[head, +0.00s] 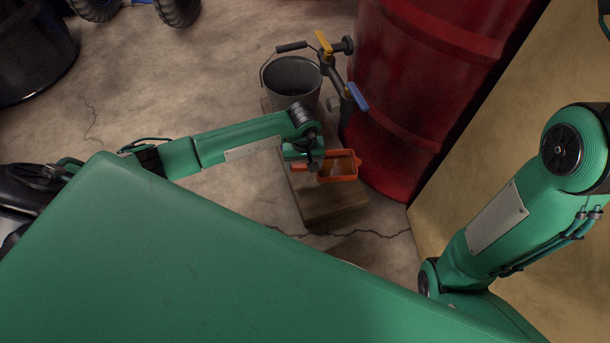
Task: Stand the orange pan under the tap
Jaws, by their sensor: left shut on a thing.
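The orange pan (346,166) is a small open rectangular tray over the near part of a low wooden block (325,207). My left gripper (314,165) is shut on the pan at its left side; the wrist hides part of it. I cannot tell whether the pan touches the block. The tap, with a yellow handle (324,42) and a blue handle (357,97), stands at the left front of the red drum (430,85). The pan is nearer to me than the tap. My right arm shows at the right, but its gripper is out of view.
A grey metal bucket (291,82) stands at the block's far end, close to the tap. A tan wall or panel (500,150) bounds the right. A black tub (33,55) and dark wheels (178,10) are at the far left. The floor (170,90) between is clear.

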